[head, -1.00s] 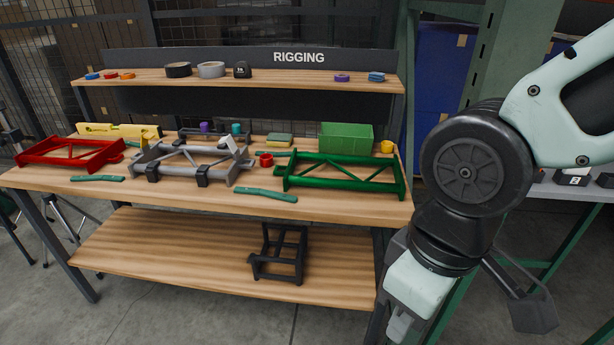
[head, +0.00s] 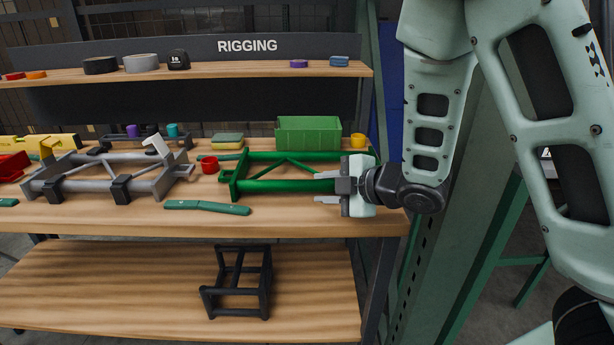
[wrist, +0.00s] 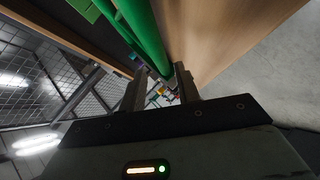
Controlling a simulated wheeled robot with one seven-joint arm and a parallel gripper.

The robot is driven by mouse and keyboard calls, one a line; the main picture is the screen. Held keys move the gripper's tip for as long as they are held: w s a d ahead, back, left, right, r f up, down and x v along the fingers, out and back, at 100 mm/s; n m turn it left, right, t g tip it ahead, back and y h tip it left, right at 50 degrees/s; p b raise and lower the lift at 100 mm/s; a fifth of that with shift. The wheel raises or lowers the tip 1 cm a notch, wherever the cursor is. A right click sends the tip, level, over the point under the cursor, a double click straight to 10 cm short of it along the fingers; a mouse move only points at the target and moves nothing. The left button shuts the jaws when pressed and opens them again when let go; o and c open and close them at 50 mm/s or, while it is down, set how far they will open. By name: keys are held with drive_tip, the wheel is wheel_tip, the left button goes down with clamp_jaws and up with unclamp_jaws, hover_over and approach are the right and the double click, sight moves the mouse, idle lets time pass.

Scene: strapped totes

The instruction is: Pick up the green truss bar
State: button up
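The green truss bar (head: 285,186) lies on the right part of the workbench top. It has two long rails, diagonal braces and end plates. My gripper (head: 320,187) is at the right end of its front rail, with its fingers pointing left. The fingers are open and apart, one above the other in the head view. The gripper hides part of the bar's right end. In the wrist view the green bar (wrist: 145,35) runs down toward the gap between the fingers (wrist: 160,72). I cannot tell whether the rail is between them or they touch it.
A green bin (head: 308,138) and a yellow cup (head: 357,140) stand behind the bar. A red cup (head: 209,165) and a grey truss (head: 95,175) are to the left. A black frame (head: 238,282) sits on the lower shelf.

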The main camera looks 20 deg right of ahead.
sight(300, 185)
drive_tip(key=shift+w+f+y, duration=0.1)
drive_tip(key=shift+w+y, duration=0.2)
drive_tip(key=shift+w, duration=0.15)
drive_tip(key=x, duration=0.6)
drive_tip(key=shift+w+a, duration=0.2)
drive_tip(key=shift+w, duration=0.2)
drive_tip(key=shift+c, duration=0.3)
clamp_jaws()
